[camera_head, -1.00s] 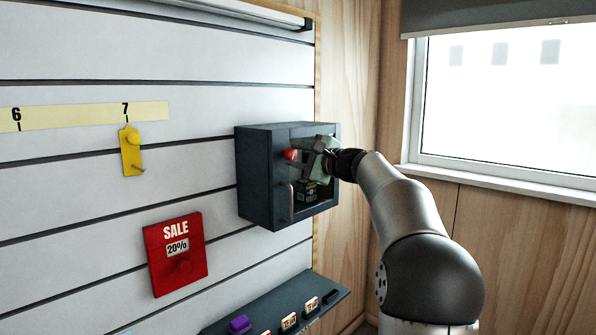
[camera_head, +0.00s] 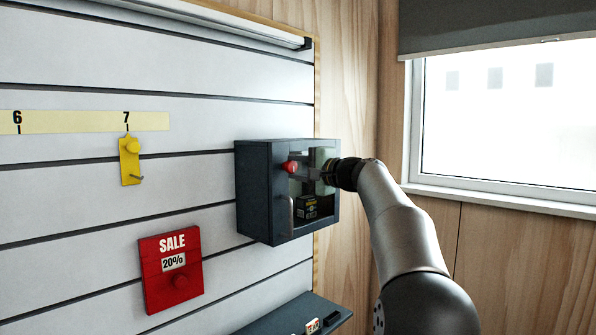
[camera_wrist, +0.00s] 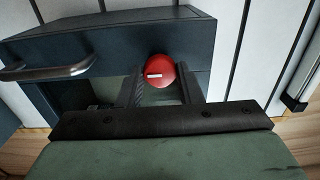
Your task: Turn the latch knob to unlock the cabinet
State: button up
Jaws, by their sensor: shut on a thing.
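The dark cabinet (camera_head: 258,193) hangs on the slatted wall, its front clear, with a metal handle (camera_head: 291,214) at its lower left. The red latch knob (camera_head: 291,167) sits at the upper left of the front. It also shows in the wrist view (camera_wrist: 158,70), with a small white mark lying about level in that picture. My gripper (camera_head: 298,170) reaches in from the right. In the wrist view its two dark fingers (camera_wrist: 160,88) stand on either side of the knob, shut on it. The fingertips are partly hidden by the knob.
A small dark box (camera_head: 306,207) is inside the cabinet. A red sale sign (camera_head: 170,269) and a yellow tag (camera_head: 130,161) hang to the left. A shelf (camera_head: 300,312) juts out below. A window (camera_head: 505,120) is at the right.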

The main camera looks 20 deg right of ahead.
jog(key=o, duration=1)
jog(key=shift+c, duration=0.2)
jog(key=b+v, duration=0.1)
jog(key=v, duration=1.6)
jog(key=shift+s, duration=0.2)
